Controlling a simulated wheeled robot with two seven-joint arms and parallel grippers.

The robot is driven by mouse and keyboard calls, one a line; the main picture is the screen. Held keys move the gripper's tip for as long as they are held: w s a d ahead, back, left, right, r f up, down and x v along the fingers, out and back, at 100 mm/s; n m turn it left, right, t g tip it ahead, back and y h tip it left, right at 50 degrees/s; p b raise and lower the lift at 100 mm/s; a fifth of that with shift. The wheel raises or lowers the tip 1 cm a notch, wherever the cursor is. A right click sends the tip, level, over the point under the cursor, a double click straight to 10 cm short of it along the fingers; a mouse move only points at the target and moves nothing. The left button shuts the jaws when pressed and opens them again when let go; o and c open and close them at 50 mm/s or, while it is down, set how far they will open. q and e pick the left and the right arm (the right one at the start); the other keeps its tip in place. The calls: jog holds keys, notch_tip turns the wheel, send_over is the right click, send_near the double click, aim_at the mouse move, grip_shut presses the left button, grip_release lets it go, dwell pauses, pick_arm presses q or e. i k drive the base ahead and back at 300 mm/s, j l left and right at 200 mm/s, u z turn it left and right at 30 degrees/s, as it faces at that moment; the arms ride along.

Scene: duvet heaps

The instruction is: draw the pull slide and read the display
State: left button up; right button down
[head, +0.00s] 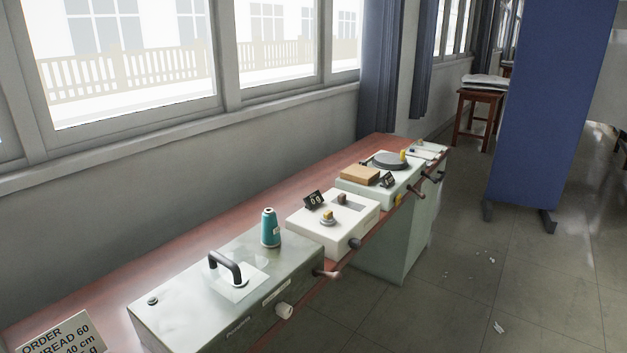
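A long red-brown bench (170,247) runs below the window with several instrument boxes on it. I cannot tell which part is the pull slide. Neither gripper is in view.
A teal thread spool (270,229) stands on the nearest box. A printed order card (62,338) is at lower left, partly cut off. Farther along are a pale box with a dark round plate (390,160) and a blue screen (548,100). Floor at right is mostly clear.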

aim_at(342, 197)
jog(key=i+l+u, duration=0.4)
jog(key=i, duration=0.2)
jog(key=i+l+u, duration=0.35)
jog(key=i+l, duration=0.2)
